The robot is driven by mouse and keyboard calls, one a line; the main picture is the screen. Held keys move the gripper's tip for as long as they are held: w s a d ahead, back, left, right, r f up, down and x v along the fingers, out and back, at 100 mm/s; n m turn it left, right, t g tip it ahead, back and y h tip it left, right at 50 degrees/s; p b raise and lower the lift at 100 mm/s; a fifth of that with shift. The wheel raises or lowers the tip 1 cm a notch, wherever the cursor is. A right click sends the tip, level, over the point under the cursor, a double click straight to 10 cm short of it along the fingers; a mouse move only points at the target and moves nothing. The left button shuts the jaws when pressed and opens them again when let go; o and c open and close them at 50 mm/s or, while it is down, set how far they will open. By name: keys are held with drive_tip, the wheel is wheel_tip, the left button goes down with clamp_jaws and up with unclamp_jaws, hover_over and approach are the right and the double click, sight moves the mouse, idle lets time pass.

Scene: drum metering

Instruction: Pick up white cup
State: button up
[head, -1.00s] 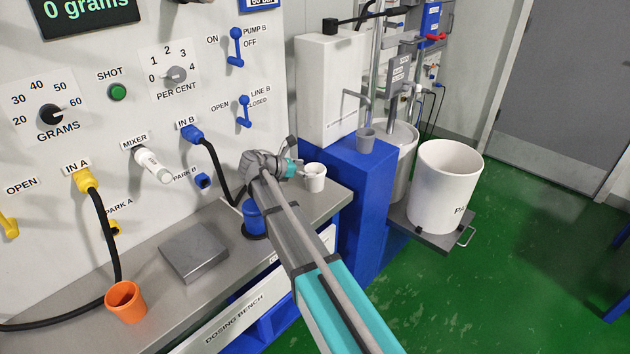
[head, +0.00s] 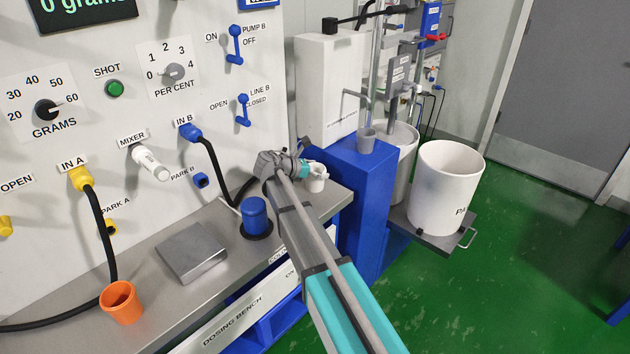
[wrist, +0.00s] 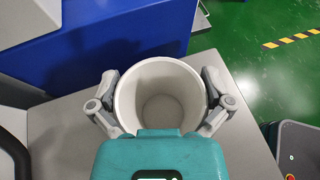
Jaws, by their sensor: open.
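The white cup (head: 318,184) stands upright at the right end of the grey bench, partly hidden by my gripper in the head view. In the wrist view the white cup (wrist: 160,92) is seen from above, empty, with its mouth facing the camera. My gripper (wrist: 163,100) is open, with one finger on each side of the cup near its rim. I cannot tell whether the fingers touch the cup. In the head view my gripper (head: 312,172) is at the cup.
A blue container (head: 255,216), a grey plate (head: 192,252) and an orange cup (head: 120,302) are on the bench (head: 165,310). A large white drum (head: 445,190) stands at right.

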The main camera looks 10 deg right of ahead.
drive_tip(key=c, duration=0.8)
drive_tip(key=shift+r, duration=0.2)
wheel_tip(320, 180, up, 3)
drive_tip(key=p, duration=0.3)
drive_tip(key=s+r+p, duration=0.3)
drive_tip(key=s, duration=0.1)
drive_tip(key=s+r+p, duration=0.3)
drive_tip(key=s, duration=0.2)
drive_tip(key=s+r+p, duration=0.3)
drive_tip(key=s+p, duration=0.1)
drive_tip(key=s, duration=0.1)
drive_tip(key=shift+a+r, duration=0.2)
drive_tip(key=shift+r, duration=0.15)
